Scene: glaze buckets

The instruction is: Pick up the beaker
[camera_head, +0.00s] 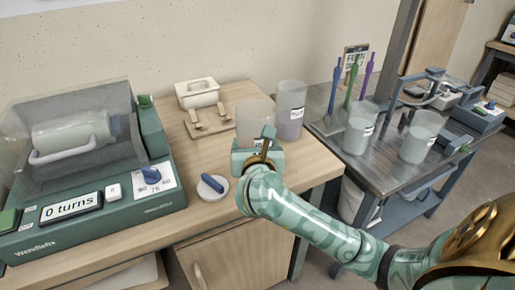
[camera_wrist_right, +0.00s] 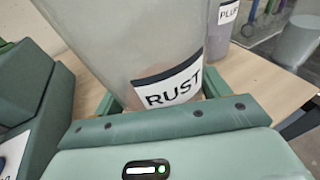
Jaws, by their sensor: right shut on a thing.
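A translucent beaker (camera_head: 256,115) stands upright near the front edge of the wooden bench. In the right wrist view the beaker (camera_wrist_right: 130,45) fills the upper middle and its label reads RUST. My right gripper (camera_head: 257,148) reaches it from the front and is shut on it, with one finger on each side. In the head view the gripper hides the beaker's lower part. I cannot tell whether its base touches the bench. My left gripper is not in view.
A second, mauve-tinted beaker (camera_head: 290,108) stands close behind right. A green machine (camera_head: 155,135) with a clear hood is at left. A white lidded box (camera_head: 197,93), a wooden stand (camera_head: 210,127) and a blue-knobbed disc (camera_head: 212,187) are nearby. A metal table (camera_head: 380,165) holds more beakers.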

